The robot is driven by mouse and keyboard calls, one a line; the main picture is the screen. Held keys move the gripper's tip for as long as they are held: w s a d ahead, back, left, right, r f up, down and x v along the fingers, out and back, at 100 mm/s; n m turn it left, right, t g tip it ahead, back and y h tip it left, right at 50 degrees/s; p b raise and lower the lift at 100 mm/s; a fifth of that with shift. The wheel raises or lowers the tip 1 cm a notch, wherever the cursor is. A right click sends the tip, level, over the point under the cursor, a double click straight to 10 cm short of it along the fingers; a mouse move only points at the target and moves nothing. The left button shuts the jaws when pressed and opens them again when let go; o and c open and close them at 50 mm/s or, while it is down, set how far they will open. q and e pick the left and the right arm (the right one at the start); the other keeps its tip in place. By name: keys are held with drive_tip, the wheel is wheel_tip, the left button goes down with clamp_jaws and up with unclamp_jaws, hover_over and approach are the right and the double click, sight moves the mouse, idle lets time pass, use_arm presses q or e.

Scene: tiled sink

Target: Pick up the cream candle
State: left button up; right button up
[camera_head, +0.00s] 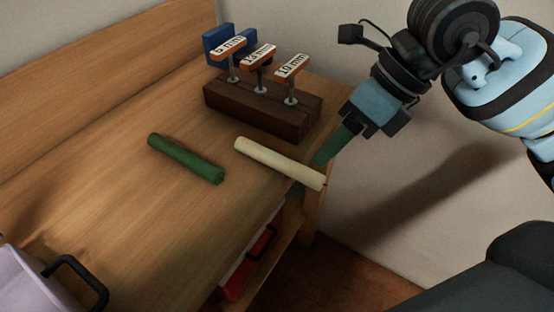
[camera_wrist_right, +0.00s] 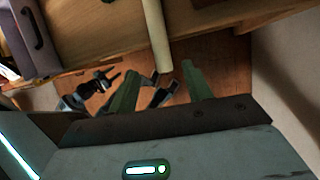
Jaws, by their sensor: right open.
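The cream candle (camera_head: 279,163) lies on the wooden bench top, with its right end at the bench's front edge. My right gripper (camera_head: 322,158) is just beyond that end, close to the edge, with one green finger showing and the other hidden. In the right wrist view, the candle (camera_wrist_right: 157,35) points toward my right gripper (camera_wrist_right: 160,69), its near end lying between the lines of the two spread green fingers. The gripper is open and empty. Whether a finger touches the candle cannot be told.
A green candle (camera_head: 186,158) lies left of the cream one. A dark wooden block (camera_head: 263,111) with labelled T-handled tools stands behind. A pale container with a black handle (camera_head: 80,277) is at lower left. A red item (camera_head: 241,274) sits under the bench top. The wall is at right.

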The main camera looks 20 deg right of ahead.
sight(306, 168)
drive_tip(key=shift+w+x, duration=0.15)
drive_tip(key=shift+x, duration=1.6)
drive_tip(key=shift+w+x, duration=0.15)
drive_tip(key=shift+x, duration=1.6)
drive_tip(key=shift+c, duration=0.2)
drive_tip(key=shift+r, duration=0.1)
clamp_jaws()
